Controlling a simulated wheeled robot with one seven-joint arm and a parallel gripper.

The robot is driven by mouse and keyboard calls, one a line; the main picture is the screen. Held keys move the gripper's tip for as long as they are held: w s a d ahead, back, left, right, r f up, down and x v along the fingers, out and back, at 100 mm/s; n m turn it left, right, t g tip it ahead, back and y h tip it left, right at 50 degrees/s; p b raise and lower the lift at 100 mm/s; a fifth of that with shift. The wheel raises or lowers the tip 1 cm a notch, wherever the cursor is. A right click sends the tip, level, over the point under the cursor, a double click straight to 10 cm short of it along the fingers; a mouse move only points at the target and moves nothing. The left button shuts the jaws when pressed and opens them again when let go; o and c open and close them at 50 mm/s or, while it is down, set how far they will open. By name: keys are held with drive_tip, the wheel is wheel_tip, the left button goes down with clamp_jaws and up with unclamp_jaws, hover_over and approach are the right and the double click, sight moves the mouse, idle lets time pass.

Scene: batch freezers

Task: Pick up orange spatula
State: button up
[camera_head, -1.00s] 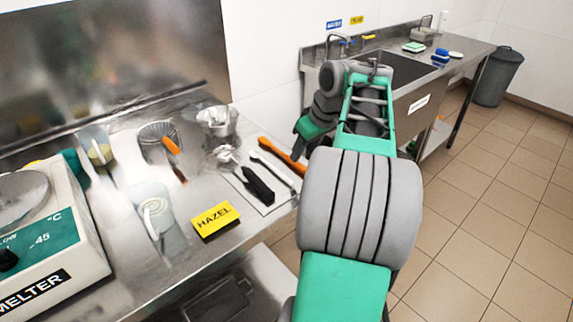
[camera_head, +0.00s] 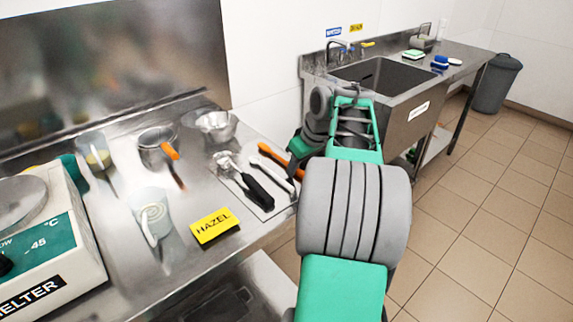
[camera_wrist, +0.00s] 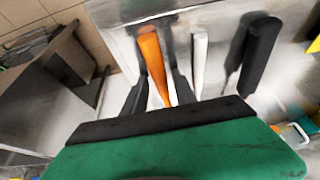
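The orange spatula (camera_head: 274,156) lies at the right edge of the steel counter, beside a white-handled tool (camera_head: 278,172) and a black-handled tool (camera_head: 257,190). My gripper (camera_wrist: 157,80) is at the counter's right edge, largely hidden by my arm in the head view. In the wrist view its two dark fingers are apart, with the orange handle (camera_wrist: 152,58) showing between them. I cannot tell whether either finger touches it. The white handle (camera_wrist: 199,55) is just right of the right finger, and the black handle (camera_wrist: 261,48) is farther right.
A yellow HAZEL sign (camera_head: 215,226), a clear jug (camera_head: 151,215), a pot with an orange handle (camera_head: 157,146) and a metal bowl (camera_head: 217,125) stand on the counter. The melter (camera_head: 50,240) is at left. A sink (camera_head: 385,76) is beyond my arm.

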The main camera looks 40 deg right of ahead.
clamp_jaws()
idle(0.4)
